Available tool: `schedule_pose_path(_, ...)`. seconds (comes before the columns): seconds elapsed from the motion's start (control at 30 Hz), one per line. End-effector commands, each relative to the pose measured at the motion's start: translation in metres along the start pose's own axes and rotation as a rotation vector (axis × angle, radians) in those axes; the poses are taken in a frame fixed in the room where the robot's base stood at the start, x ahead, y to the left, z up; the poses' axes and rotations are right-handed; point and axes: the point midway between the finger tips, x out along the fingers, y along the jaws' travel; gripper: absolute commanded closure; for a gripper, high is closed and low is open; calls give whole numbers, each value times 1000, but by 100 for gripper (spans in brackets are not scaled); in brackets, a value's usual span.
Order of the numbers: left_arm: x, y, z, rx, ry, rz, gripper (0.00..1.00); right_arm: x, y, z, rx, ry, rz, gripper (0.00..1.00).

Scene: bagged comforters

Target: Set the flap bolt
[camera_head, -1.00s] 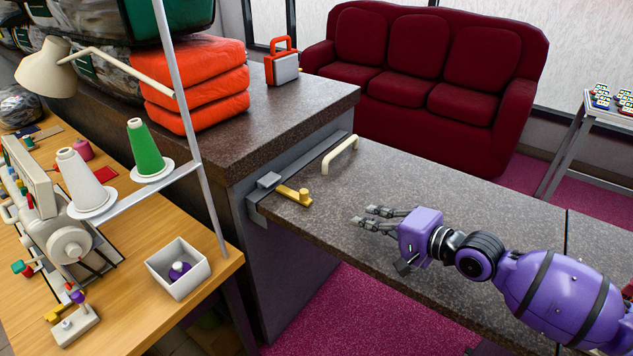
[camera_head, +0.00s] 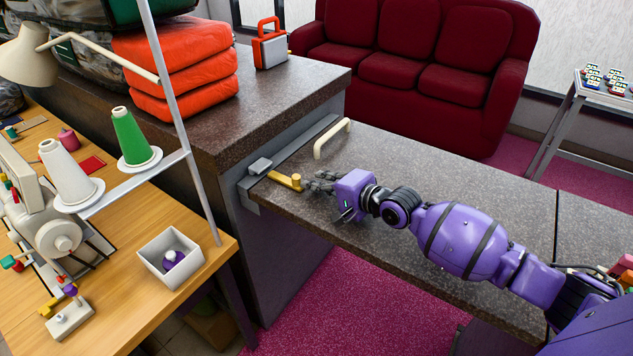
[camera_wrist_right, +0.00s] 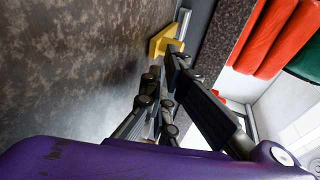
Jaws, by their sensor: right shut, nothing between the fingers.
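My right gripper (camera_head: 318,182) is shut and empty, low over the flap, just right of the knob. In the right wrist view the yellow bolt (camera_wrist_right: 166,42) shows just beyond the fingertips (camera_wrist_right: 164,72); I cannot tell whether they touch it. My left gripper is out of view.
A cream handle (camera_head: 333,139) stands on the flap behind the bolt. Folded orange comforters (camera_head: 180,70) and a red-and-white case (camera_head: 270,50) sit on the fixed counter. A sewing table (camera_head: 110,240) with a white box (camera_head: 171,257) is at left.

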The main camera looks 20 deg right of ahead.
Motion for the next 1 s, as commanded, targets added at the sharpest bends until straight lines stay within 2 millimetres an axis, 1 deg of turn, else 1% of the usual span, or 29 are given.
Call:
schedule_pose_path(0.1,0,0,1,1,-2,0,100,4,-1,0,0,-1,0,100)
schedule_pose_path(0.47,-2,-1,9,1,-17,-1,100,7,-1,1,1,0,0,100)
schedule_pose_path(0.57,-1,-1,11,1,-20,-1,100,18,-5,2,1,0,-3,100)
schedule_pose_path(0.7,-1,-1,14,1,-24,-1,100,39,-12,6,3,0,-2,100)
schedule_pose_path(0.73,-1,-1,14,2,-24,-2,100,42,-12,6,2,0,-1,100)
schedule_pose_path(0.8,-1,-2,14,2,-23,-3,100,45,-13,7,1,-1,0,100)
schedule_pose_path(1.0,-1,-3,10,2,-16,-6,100,44,-13,7,0,-1,0,100)
